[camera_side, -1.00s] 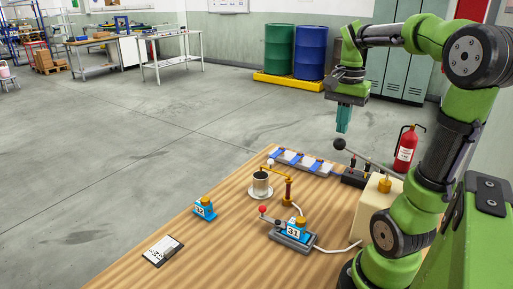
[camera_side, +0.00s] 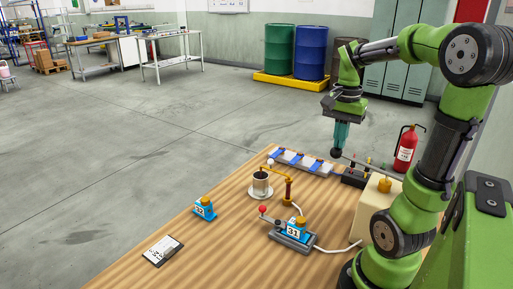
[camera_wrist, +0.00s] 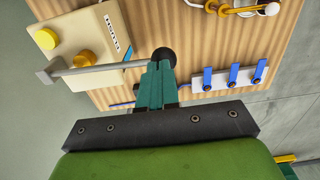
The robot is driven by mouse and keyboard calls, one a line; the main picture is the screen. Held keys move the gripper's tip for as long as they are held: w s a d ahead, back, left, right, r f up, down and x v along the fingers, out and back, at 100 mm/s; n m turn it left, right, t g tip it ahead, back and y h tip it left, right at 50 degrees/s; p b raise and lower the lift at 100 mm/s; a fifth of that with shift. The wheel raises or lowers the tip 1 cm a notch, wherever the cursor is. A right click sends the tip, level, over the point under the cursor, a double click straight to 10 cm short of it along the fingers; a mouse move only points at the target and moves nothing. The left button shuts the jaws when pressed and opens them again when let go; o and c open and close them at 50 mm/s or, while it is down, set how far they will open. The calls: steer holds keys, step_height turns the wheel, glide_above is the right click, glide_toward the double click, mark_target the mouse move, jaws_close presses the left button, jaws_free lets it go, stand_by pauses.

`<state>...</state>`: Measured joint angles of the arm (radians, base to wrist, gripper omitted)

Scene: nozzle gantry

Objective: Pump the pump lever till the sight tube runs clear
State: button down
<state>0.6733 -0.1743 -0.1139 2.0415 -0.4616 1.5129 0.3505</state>
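The pump lever is a grey rod with a black ball knob (camera_side: 336,155), and it reaches left from beside the cream tank (camera_side: 372,208). The knob also shows in the wrist view (camera_wrist: 164,55), just beyond my teal fingertips. My gripper (camera_side: 339,149) points down over the knob, its fingers together with nothing seen between them. The tips look to be touching the knob from above. A brass post (camera_side: 288,191) carries an arm and nozzle over a cup (camera_side: 261,183) on a saucer. I cannot make out the sight tube or its colour.
A blue block marked 31 (camera_side: 293,232) sits on a grey base with a red-knobbed handle. Another blue block (camera_side: 204,209), a card (camera_side: 162,251) and a rail with blue clips (camera_side: 301,162) lie on the wooden table. A black switch box (camera_side: 354,177) is close to my gripper.

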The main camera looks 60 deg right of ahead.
steer(key=shift+f, duration=3.5)
steer(key=shift+r, duration=5.7)
steer(key=shift+f, duration=0.1)
steer(key=shift+f, duration=5.65)
steer(key=shift+r, duration=5.75)
